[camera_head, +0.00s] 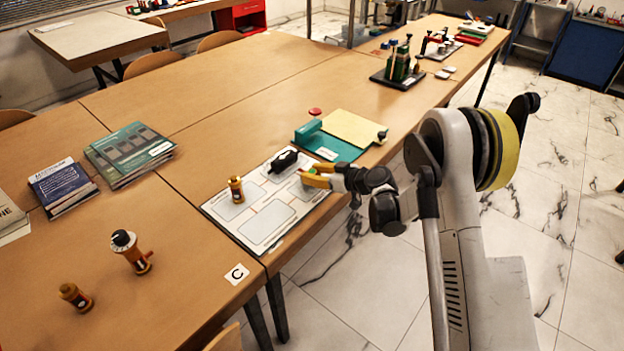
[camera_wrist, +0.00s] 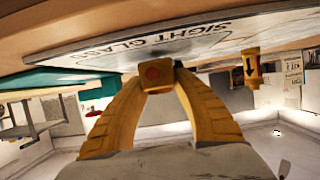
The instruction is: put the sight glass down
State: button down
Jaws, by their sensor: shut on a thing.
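My gripper (camera_head: 314,178) is over the right part of a white board (camera_head: 268,222) with outlined places. In the wrist view, the yellow fingers (camera_wrist: 158,78) are shut on a small brass-coloured block with a reddish face, which I take for the sight glass (camera_wrist: 155,73). It is close to the board (camera_wrist: 95,48), near the printed words "SIGHT GLASS"; whether it touches the board I cannot tell. In the head view the fingers mostly hide it. A brass fitting (camera_head: 236,190) stands on the board's left part, and a black part (camera_head: 283,161) sits at its back.
A teal and yellow mat (camera_head: 345,132) with a green block lies just behind the board. Books (camera_head: 130,153) lie at left. The table's right edge runs close beside the board.

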jog(key=shift+f, duration=0.45)
jog(key=shift+r, duration=0.15)
jog(key=c, duration=1.1)
grip_release()
jog(key=shift+o, duration=0.2)
jog(key=shift+d, duration=0.1)
jog(key=p+v, duration=0.4)
jog(key=v, duration=0.8)
jog(key=shift+p, duration=0.4)
